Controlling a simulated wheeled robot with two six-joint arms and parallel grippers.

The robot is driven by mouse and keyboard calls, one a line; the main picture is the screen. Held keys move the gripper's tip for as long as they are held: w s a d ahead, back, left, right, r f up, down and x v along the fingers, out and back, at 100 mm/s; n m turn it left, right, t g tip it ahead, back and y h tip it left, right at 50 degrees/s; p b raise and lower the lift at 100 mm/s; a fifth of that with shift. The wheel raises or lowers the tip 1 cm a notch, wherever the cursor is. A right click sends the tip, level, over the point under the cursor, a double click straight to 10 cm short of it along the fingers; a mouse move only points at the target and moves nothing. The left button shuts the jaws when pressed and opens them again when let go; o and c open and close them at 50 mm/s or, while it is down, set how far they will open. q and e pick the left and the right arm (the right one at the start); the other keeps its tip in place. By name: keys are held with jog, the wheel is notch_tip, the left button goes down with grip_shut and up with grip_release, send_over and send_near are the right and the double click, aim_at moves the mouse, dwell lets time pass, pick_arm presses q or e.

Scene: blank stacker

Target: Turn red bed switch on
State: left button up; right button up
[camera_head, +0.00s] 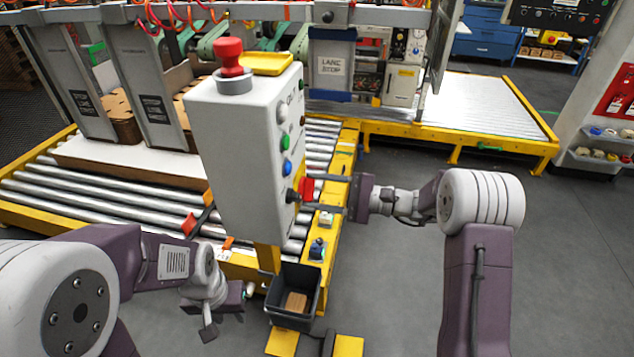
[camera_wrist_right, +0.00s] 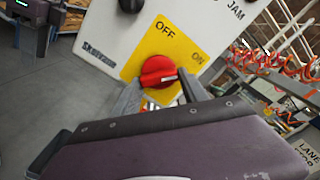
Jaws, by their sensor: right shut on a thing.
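The red bed switch (camera_head: 306,188) is a red rotary knob low on the right-hand face of a grey control box (camera_head: 235,140). In the right wrist view, the knob (camera_wrist_right: 158,72) sits on a yellow plate (camera_wrist_right: 172,45) marked OFF and ON. Its grip bar lies nearly level, with a pale mark at its right end. My right gripper (camera_head: 312,192) reaches in from the right and is shut on the knob, one finger on each side. My left gripper (camera_head: 225,308) hangs low at the left, below the box and away from it; its finger gap is unclear.
A red mushroom button (camera_head: 230,58) stands on top of the box. Several other buttons, including a green one (camera_head: 284,143) and a blue one (camera_head: 287,167), sit above the switch. A dark bin (camera_head: 293,318) is below. Roller conveyors (camera_head: 90,205) lie behind; floor at right is clear.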

jog(key=shift+m+p, duration=0.4)
jog(key=shift+m, duration=0.2)
jog(key=o, duration=1.4)
jog(key=v, duration=0.9)
jog(key=shift+p, duration=0.4)
